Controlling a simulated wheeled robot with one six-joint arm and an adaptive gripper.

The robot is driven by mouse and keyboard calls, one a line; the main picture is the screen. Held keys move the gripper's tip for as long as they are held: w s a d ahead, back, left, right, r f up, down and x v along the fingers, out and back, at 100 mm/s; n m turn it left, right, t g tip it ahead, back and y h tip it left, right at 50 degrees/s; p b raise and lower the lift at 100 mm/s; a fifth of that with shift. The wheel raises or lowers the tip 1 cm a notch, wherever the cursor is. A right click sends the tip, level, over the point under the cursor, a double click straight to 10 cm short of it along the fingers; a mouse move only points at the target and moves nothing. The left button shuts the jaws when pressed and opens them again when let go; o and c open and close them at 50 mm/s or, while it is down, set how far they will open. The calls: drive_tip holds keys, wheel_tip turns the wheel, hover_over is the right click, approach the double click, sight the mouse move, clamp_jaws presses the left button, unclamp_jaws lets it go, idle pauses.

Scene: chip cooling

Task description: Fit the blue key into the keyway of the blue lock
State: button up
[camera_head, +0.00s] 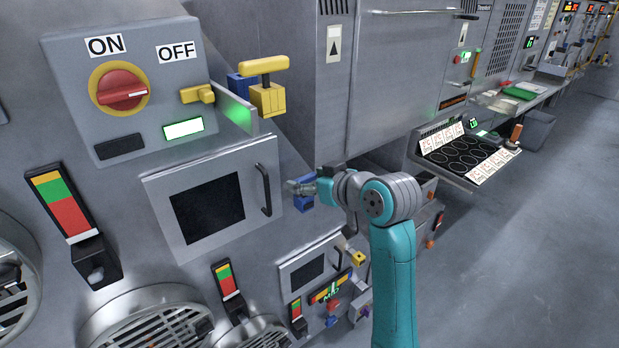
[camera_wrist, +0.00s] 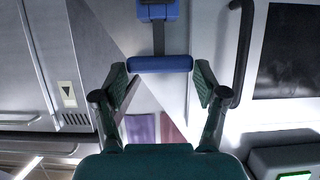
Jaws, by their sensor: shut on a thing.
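My gripper (camera_head: 301,187) is beside the right edge of the large door. In the wrist view my gripper (camera_wrist: 160,76) is shut on the blue key (camera_wrist: 160,64), whose crossbar handle lies between the two finger pads. A dark shaft runs from the handle toward the blue lock (camera_wrist: 158,12), which is cut off by the top edge. In the head view the blue lock (camera_head: 303,203) shows just below the fingers, on the wall. The shaft overlaps the lock in the wrist view; I cannot tell whether it is in the keyway, or how deep.
The door's black handle (camera_head: 264,189) is close to the left of my gripper. A yellow T-handled key stands in a yellow lock (camera_head: 268,99) above, with a blue block (camera_head: 240,86) beside it. A grey cabinet (camera_head: 378,85) is at the right. Open floor (camera_head: 510,250) lies farther right.

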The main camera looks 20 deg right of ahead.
drive_tip(key=shift+f, duration=0.65)
drive_tip(key=o, duration=1.2)
drive_tip(key=shift+s, duration=0.1)
drive_tip(key=v, duration=1.1)
drive_tip(key=shift+s+r, duration=0.2)
drive_tip(key=shift+s, duration=0.15)
drive_tip(key=shift+d, duration=0.15)
